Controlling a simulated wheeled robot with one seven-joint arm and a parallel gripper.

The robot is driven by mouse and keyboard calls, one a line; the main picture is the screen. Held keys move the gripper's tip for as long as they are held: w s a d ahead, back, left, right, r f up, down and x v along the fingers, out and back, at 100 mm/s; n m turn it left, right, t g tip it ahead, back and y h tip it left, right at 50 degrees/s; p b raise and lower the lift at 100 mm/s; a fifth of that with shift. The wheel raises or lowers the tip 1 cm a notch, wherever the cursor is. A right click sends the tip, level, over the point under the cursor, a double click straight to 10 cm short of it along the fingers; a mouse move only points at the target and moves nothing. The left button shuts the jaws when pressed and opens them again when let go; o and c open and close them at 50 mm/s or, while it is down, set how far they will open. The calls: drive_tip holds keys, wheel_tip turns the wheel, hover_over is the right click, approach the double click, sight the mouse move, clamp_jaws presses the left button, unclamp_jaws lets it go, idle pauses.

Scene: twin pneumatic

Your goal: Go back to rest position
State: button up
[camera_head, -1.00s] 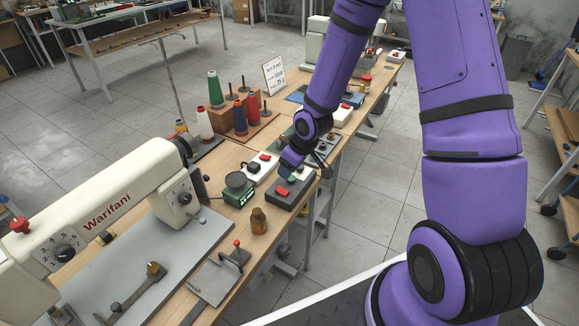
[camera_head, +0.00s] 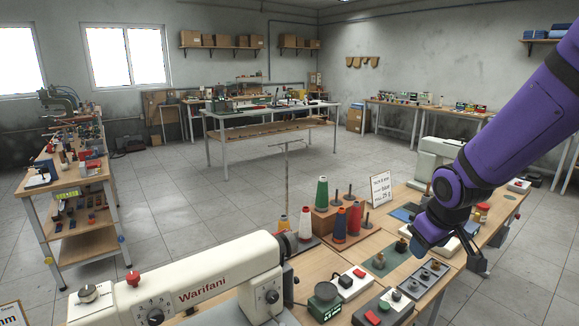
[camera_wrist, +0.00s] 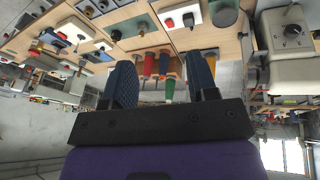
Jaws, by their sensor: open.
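My gripper (camera_wrist: 159,66) is open, with its two dark blue textured fingers apart and nothing held between them in the wrist view. In the head view it hangs at the end of my purple arm (camera_head: 425,240), over the right part of the workbench. Its fingertips are partly hidden there by my wrist. A grey control box with a red button (camera_head: 373,317) sits on the bench, lower left of the gripper and apart from it.
A white sewing machine (camera_head: 195,285) stands at the front left. Thread spools (camera_head: 322,193) stand upright on a rack near a sign (camera_head: 380,188). Open floor (camera_head: 200,215) lies beyond the bench.

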drive_tip(key=s+r+m, duration=0.2)
drive_tip(key=s+r, duration=0.6)
drive_tip(key=s, duration=0.2)
drive_tip(key=s+r+m+t, duration=0.1)
drive_tip(key=s+r+m, duration=0.1)
drive_tip(key=s+r, duration=0.7)
drive_tip(key=s, duration=0.2)
drive_tip(key=shift+s+d+m, duration=0.3)
